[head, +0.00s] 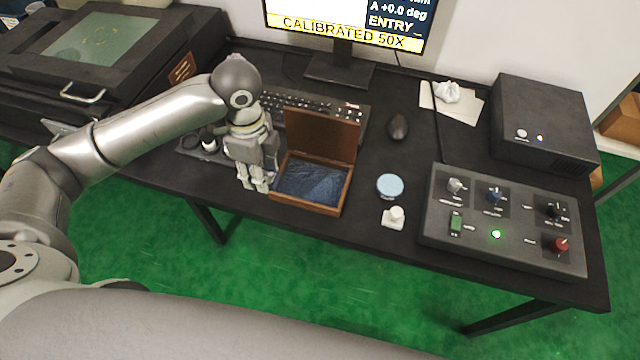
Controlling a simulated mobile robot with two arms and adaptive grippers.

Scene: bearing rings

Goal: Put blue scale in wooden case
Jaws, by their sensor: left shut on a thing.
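The wooden case (318,207) stands open on the dark table, its brown lid upright at the back and a dark blue lining inside. My left gripper (256,186) points down close beside the case's left wall. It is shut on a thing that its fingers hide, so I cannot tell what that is. A round light-blue disc (390,185) sits on the table to the right of the case. I cannot tell whether it is the blue scale. My right gripper is not in view.
A small white block with a knob (393,217) is in front of the disc. A control box (505,222) stands right. A mouse (398,127), keyboard (325,104) and monitor (345,68) are behind. The table's front edge is close to the case.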

